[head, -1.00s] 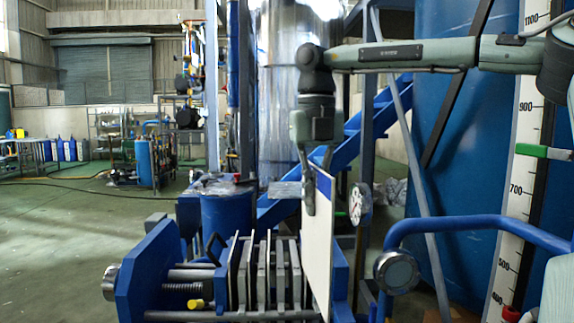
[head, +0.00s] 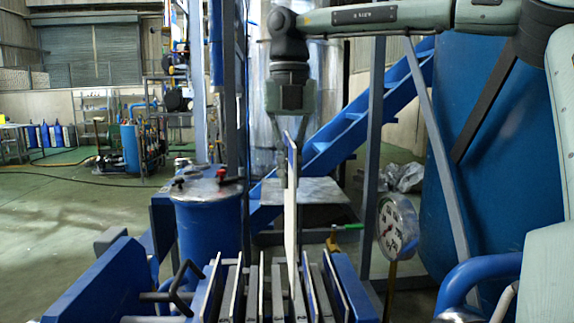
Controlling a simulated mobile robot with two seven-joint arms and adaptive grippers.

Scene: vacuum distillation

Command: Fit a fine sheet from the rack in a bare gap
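My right gripper (head: 287,138) hangs pointing down at the centre of the head view. It is shut on the top of a thin white sheet (head: 291,215), seen almost edge-on and upright. The sheet stands above the filter press, and its lower edge reaches down among the plates; I cannot tell how deep. The press holds a row of grey plates (head: 252,292) with thin white sheets (head: 211,285) between some of them. Narrow gaps show between the plates. My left gripper is not in view.
A blue end block (head: 92,280) bounds the press at left and another blue block (head: 351,288) at right. A blue drum (head: 208,228) stands behind it. A round gauge (head: 397,227) and a blue pipe (head: 480,280) are at right. Open floor lies at left.

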